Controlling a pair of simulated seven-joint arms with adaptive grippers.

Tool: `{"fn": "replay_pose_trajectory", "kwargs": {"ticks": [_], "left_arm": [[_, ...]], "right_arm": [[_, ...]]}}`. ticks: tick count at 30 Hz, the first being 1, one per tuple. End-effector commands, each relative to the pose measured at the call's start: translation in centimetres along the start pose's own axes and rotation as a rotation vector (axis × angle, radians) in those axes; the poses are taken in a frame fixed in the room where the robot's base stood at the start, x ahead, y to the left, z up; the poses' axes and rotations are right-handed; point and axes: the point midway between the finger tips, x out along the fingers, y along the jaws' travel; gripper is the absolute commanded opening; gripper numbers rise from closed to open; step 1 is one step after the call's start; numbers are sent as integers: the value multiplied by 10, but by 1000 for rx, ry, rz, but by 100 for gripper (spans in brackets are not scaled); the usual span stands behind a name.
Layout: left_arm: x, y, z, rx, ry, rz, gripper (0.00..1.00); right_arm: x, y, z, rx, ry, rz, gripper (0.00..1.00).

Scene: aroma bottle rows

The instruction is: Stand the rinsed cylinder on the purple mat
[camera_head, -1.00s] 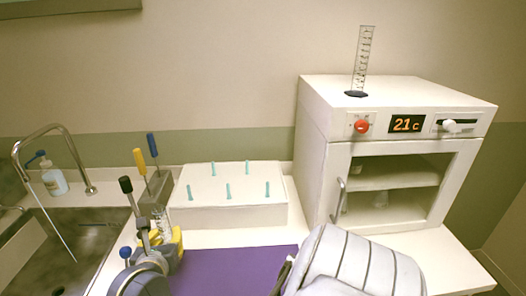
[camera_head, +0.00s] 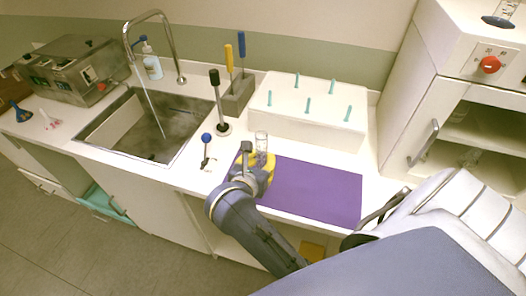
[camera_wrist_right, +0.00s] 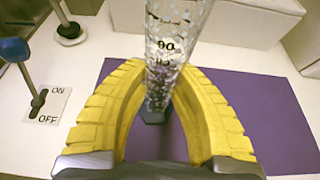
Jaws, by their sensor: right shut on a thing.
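A clear graduated cylinder (camera_head: 262,140) stands upright in my right gripper (camera_head: 257,161), at the left end of the purple mat (camera_head: 315,190). In the right wrist view the yellow fingers of my right gripper (camera_wrist_right: 162,75) are shut on both sides of the cylinder (camera_wrist_right: 172,35), which is speckled with droplets. Its dark base (camera_wrist_right: 155,113) shows between the fingers against the mat (camera_wrist_right: 255,105). I cannot tell whether the base touches the mat. My left gripper is not in view.
A white box with teal pegs (camera_head: 310,116) stands behind the mat. A sink (camera_head: 145,125) with a tap (camera_head: 150,20) lies to the left. A brush holder (camera_head: 238,95) and blue-knobbed switch (camera_head: 206,150) are near. The mat's right part is clear.

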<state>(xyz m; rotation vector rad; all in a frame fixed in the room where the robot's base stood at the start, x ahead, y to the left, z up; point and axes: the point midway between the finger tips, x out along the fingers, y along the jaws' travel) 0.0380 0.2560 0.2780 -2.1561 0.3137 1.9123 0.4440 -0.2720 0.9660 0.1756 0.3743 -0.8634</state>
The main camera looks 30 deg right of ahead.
Motion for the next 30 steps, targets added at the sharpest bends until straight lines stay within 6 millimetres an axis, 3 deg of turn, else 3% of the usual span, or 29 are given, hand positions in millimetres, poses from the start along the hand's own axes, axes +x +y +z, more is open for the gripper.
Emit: {"fn": "replay_pose_trajectory", "kwargs": {"ticks": [14, 15, 19, 30], "left_arm": [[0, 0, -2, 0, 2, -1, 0], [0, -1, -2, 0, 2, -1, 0], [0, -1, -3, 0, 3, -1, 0], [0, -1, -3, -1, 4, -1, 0]], "right_arm": [[2, 0, -4, -1, -1, 0, 0], [2, 0, -4, 0, -1, 0, 30], [2, 0, -4, 0, 0, 0, 45], [-2, 0, -1, 2, 1, 1, 47]]}}
